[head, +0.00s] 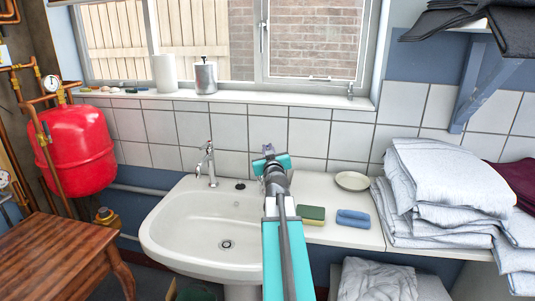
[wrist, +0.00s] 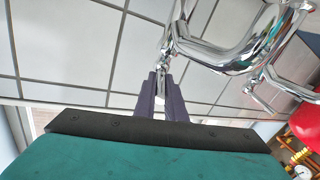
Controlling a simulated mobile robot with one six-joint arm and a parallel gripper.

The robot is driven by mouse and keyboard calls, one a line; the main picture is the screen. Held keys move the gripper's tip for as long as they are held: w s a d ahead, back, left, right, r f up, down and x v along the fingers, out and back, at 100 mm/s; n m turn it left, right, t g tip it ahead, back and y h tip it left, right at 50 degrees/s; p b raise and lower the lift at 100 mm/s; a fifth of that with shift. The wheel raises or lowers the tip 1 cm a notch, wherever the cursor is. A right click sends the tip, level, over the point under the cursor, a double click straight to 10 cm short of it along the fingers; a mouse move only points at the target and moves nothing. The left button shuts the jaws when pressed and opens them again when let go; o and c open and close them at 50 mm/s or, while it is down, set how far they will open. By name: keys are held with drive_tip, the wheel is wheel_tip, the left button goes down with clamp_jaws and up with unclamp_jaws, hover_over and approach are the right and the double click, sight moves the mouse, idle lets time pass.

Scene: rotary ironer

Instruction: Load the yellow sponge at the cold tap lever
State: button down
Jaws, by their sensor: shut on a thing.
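The yellow sponge (head: 313,220), with a green top layer, lies on the white counter right of the basin. A chrome tap (wrist: 225,55) is close in front of my gripper in the wrist view; in the head view my arm hides most of it. My gripper (wrist: 162,80) is shut on the slim end of this tap's lever (wrist: 167,48). In the head view my gripper (head: 270,160) is above the basin's back right corner, apart from the sponge. No hot or cold mark is readable.
A second tap (head: 208,165) stands at the back left of the white basin (head: 165,232). A blue cloth or sponge (head: 353,219) lies right of the yellow sponge. A dish (head: 352,181) and folded towels (head: 440,185) are farther right. A wooden table (head: 50,250) stands at left.

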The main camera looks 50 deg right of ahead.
drive_tip(key=shift+s+d+r, duration=0.1)
drive_tip(key=shift+d+r, duration=0.1)
drive_tip(key=shift+d, duration=0.05)
drive_tip(key=c, duration=1.8)
unclamp_jaws()
drive_tip(key=shift+f, duration=0.25)
drive_tip(key=shift+a, duration=0.15)
drive_tip(key=shift+s+a, duration=0.1)
drive_tip(key=b+v, duration=0.2)
drive_tip(key=v, duration=0.3)
drive_tip(key=shift+a+f+b, duration=0.15)
drive_tip(key=shift+f+b, duration=0.05)
drive_tip(key=shift+b, duration=0.1)
drive_tip(key=shift+b, duration=0.3)
